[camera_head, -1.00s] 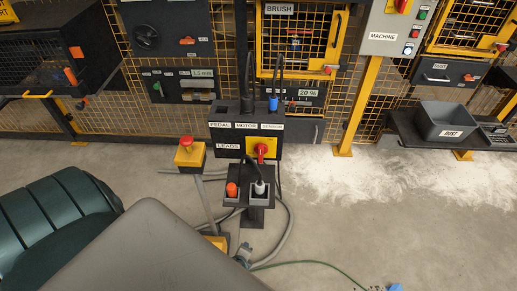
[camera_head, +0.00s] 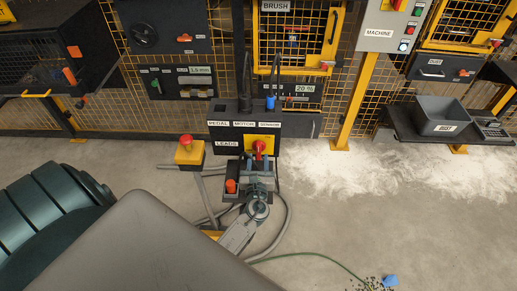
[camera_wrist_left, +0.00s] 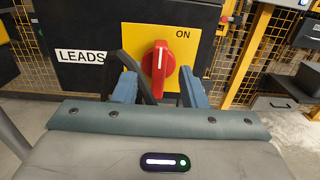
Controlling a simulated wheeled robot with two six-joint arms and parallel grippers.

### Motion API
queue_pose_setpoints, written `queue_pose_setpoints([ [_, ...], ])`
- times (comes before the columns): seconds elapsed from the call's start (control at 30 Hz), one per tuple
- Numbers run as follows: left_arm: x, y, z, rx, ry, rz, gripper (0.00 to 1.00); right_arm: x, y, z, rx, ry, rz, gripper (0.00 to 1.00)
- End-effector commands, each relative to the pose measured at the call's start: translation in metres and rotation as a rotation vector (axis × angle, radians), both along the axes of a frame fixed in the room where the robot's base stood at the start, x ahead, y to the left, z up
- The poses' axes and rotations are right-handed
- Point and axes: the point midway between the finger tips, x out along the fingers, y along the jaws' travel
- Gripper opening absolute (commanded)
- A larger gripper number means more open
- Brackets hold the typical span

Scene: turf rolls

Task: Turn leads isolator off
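The leads isolator is a red rotary handle (camera_head: 259,148) on a yellow plate (camera_head: 249,140), on a black box beside a LEADS label (camera_head: 227,144). In the left wrist view the red handle (camera_wrist_left: 158,62) stands roughly upright, with ON printed at its upper right. My left gripper (camera_head: 259,165) is just in front of the plate. In the wrist view its two blue-padded fingers (camera_wrist_left: 159,88) are apart, one on each side of the handle's lower part, with gaps visible. Contact cannot be seen. My right gripper is not in view.
A red emergency button on a yellow box (camera_head: 190,151) stands left of the isolator. An orange plug (camera_head: 231,186) sits below it, beside my left arm. Grey cables and a green hose (camera_head: 320,257) lie on the floor. A yellow post (camera_head: 357,105) stands to the right.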

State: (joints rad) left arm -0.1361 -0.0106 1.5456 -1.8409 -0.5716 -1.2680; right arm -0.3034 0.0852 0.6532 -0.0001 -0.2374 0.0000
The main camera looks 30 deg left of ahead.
Motion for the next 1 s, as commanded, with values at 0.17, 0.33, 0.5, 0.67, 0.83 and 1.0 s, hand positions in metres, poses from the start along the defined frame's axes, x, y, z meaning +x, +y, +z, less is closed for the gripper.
queue_pose_setpoints([
  [0.17, 0.025, 0.015, 0.001, -0.001, -0.001, 0.0, 0.38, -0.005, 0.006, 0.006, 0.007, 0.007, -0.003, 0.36],
  [0.33, 0.036, 0.022, 0.0, -0.001, 0.0, 0.0, 0.38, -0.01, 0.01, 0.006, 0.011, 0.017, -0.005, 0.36],
  [0.5, 0.038, 0.023, -0.001, -0.003, 0.001, 0.0, 0.38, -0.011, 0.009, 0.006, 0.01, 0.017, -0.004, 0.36],
  [0.67, 0.037, 0.023, -0.001, -0.003, 0.001, 0.0, 0.34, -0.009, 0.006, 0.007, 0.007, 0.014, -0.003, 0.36],
  [0.83, 0.037, 0.023, -0.001, -0.003, 0.001, 0.0, 0.01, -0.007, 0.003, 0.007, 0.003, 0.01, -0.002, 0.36],
  [1.0, 0.037, 0.023, -0.001, -0.004, 0.0, 0.0, 0.0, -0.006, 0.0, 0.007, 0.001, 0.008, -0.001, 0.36],
])
